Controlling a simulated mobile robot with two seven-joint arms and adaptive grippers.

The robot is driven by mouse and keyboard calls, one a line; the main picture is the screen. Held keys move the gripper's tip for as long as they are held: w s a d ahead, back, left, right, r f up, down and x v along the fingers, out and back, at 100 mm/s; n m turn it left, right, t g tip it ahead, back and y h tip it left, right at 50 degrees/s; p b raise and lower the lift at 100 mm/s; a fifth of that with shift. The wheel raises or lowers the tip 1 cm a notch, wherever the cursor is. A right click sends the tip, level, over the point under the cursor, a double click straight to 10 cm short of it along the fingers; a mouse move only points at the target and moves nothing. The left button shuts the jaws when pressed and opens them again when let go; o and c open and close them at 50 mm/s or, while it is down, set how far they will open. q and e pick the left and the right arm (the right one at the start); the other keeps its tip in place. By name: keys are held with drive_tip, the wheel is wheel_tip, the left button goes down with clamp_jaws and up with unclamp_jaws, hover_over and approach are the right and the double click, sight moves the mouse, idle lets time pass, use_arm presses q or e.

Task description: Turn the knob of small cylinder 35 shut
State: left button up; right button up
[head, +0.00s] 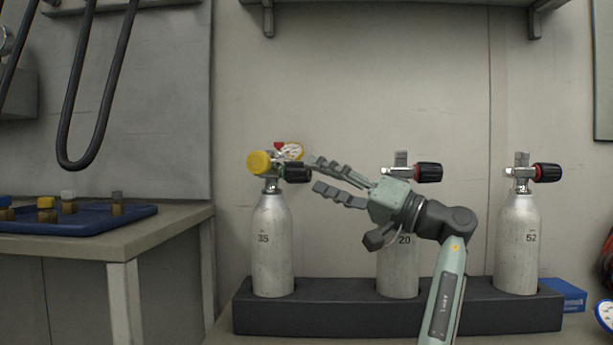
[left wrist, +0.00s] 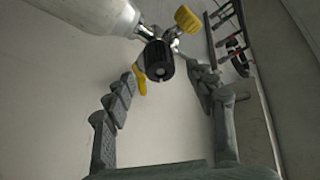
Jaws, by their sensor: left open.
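Small cylinder 35 (head: 272,245) is a pale grey bottle standing upright at the left of the dark rack. Its valve carries a dark knob (head: 297,174) on the right, a yellow round cap (head: 258,162) on the left and a small gauge (head: 293,151) behind. My left gripper (head: 316,174) is open just right of the dark knob, fingers pointing left at it, one above the other. In the left wrist view the black knob (left wrist: 159,62) faces the camera, between and slightly beyond the spread fingertips. I cannot tell whether a finger touches it. My right gripper is not in view.
Cylinder 20 (head: 398,268) stands behind my left gripper, and cylinder 52 (head: 517,240) stands at the right; both have black knobs. The dark rack (head: 335,318) holds all three. A blue tray (head: 120,220) with fittings lies on the left bench. Black hoses (head: 68,130) hang above it.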

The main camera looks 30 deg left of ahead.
sight(310, 173)
use_arm(q)
drive_tip(key=shift+x, duration=1.9)
